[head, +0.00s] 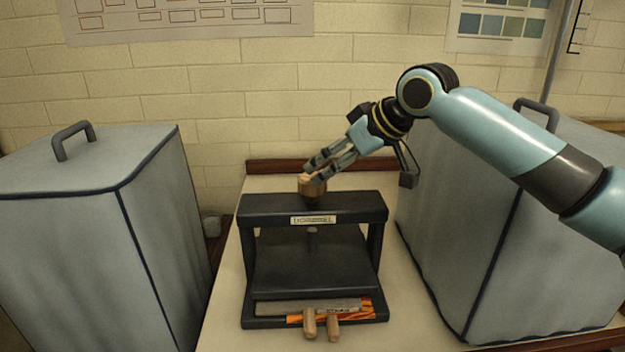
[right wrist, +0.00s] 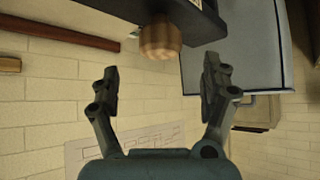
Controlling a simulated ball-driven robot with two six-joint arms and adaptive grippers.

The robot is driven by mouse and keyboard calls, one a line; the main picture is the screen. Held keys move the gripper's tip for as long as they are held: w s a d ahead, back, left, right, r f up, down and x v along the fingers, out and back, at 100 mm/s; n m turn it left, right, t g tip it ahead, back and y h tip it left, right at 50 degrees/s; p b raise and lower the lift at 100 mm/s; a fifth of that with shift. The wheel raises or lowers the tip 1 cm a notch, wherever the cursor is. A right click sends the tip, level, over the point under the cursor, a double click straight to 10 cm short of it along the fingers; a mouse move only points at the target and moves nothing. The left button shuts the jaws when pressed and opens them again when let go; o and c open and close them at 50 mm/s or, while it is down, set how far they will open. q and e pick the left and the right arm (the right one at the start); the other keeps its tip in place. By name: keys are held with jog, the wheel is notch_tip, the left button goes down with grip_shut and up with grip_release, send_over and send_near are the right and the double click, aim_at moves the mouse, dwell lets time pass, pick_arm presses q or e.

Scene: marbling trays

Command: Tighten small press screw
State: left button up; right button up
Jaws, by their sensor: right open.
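A small dark press (head: 262,215) stands on the pale table. Its screw has a wooden knob (head: 305,186) on top of the crossbeam, and the knob also shows in the right wrist view (right wrist: 160,41). My right gripper (head: 315,172) is at the knob in the head view, partly covering it. In the right wrist view the right gripper (right wrist: 160,85) is open, its fingers spread apart, with the knob just beyond the fingertips and roughly centred between them. Nothing is between the fingers. My left gripper is in neither view.
Two grey-blue covered boxes with handles stand left (head: 90,230) and right (head: 540,250) of the press. Two wooden pegs (head: 333,328) and an orange patterned sheet (head: 294,319) are at the press's front. A brick wall (head: 230,85) is behind.

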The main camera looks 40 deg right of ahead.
aim_at(312, 188)
jog(key=x, duration=0.8)
